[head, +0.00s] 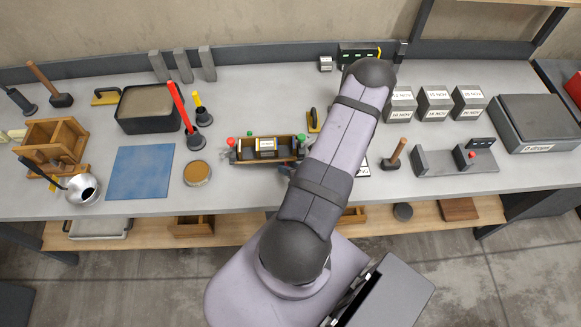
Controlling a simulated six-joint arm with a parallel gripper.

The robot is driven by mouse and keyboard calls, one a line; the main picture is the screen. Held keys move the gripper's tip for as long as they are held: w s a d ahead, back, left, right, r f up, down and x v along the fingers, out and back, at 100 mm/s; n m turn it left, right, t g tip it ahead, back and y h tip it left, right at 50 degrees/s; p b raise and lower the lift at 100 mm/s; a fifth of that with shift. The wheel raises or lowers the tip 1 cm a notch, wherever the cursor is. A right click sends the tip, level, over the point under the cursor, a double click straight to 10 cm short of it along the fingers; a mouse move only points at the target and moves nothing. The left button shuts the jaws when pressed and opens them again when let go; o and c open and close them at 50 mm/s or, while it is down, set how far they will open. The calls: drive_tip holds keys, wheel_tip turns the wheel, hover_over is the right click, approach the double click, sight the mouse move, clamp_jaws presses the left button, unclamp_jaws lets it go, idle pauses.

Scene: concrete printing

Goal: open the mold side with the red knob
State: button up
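The mold (243,157) is a small, dark, box-like form with brownish inner walls, lying on the grey bench in the middle of the head view. A red knob (230,141) sits at its left end, and a green knob (301,137) at its right end. A white label card (267,144) shows inside it. The mold's sides look upright, but they are too small to tell whether any is loose. My arm passes just right of the mold and covers what lies behind it. I cannot make out my gripper; the arm hides it.
A blue mat (141,172) and a round tan-topped tin (197,173) lie left of the mold. A red-handled tool (181,107) stands behind them. A wooden-handled hammer (395,155) and labelled grey cubes (434,104) are at the right.

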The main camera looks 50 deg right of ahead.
clamp_jaws()
drive_tip(key=shift+f+b, duration=0.4)
drive_tip(key=shift+b, duration=0.4)
drive_tip(key=shift+s+a+f+t+h+b, duration=0.15)
drive_tip(key=shift+t+h+b, duration=0.25)
drive_tip(key=shift+b, duration=0.65)
drive_tip(key=shift+o, duration=1.6)
unclamp_jaws()
